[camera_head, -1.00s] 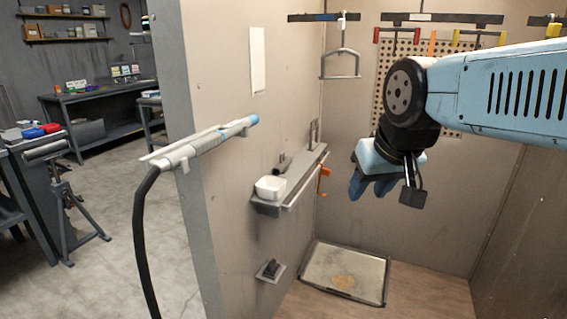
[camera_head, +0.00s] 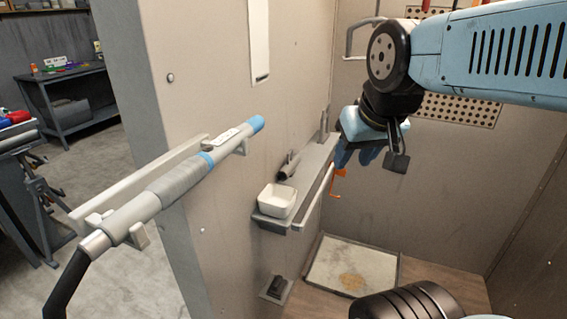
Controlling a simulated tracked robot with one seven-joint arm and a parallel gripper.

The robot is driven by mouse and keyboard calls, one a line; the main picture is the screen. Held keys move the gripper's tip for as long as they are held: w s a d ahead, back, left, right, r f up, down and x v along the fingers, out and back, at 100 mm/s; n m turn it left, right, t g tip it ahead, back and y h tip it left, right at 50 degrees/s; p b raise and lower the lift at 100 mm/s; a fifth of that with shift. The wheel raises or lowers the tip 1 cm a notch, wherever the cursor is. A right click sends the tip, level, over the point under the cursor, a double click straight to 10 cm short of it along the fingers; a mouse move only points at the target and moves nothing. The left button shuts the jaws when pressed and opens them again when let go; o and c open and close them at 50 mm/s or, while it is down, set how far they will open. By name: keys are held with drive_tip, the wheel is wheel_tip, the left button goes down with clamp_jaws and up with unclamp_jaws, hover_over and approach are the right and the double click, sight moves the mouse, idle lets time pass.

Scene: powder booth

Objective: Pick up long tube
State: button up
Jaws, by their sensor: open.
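The long tube (camera_head: 183,181) is a grey-white wand with blue bands. It rests in a bracket (camera_head: 140,180) on the left booth wall, sloping down to the left, and a black hose (camera_head: 66,287) runs from its lower end. My gripper (camera_head: 356,160) hangs below my arm at the right of the tube, apart from it and near the shelf. Its blue fingers point down and hold nothing that I can see.
A wall shelf (camera_head: 272,222) carries a white bowl (camera_head: 277,201) and a dark grey fitting (camera_head: 289,166). An orange hook (camera_head: 338,180) hangs by its rail. A framed tray (camera_head: 353,265) lies on the booth floor. Open space lies between the tube and my gripper.

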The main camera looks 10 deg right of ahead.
drive_tip(key=shift+o, duration=0.3)
drive_tip(key=shift+o, duration=1.6)
drive_tip(key=shift+w+a+f, duration=0.1)
drive_tip(key=shift+w+f, duration=0.1)
drive_tip(key=shift+f, duration=0.05)
drive_tip(key=shift+o, duration=0.5)
drive_tip(key=w+a+f+m+g+y, duration=0.3)
drive_tip(key=w+f+m+g+y, duration=0.1)
drive_tip(key=w+f+m, duration=0.1)
drive_tip(key=shift+w+f, duration=0.35)
drive_tip(key=shift+w, duration=0.05)
drive_tip(key=m+t+y, duration=0.9)
drive_tip(key=m+y, duration=0.2)
drive_tip(key=m, duration=0.9)
approach(289, 163)
drive_tip(key=x, duration=0.2)
drive_tip(key=r+x, duration=0.1)
drive_tip(key=x, duration=0.2)
drive_tip(key=w+d+x, duration=0.1)
drive_tip(key=x, duration=0.2)
drive_tip(key=shift+w+r, duration=0.1)
drive_tip(key=shift+r, duration=0.1)
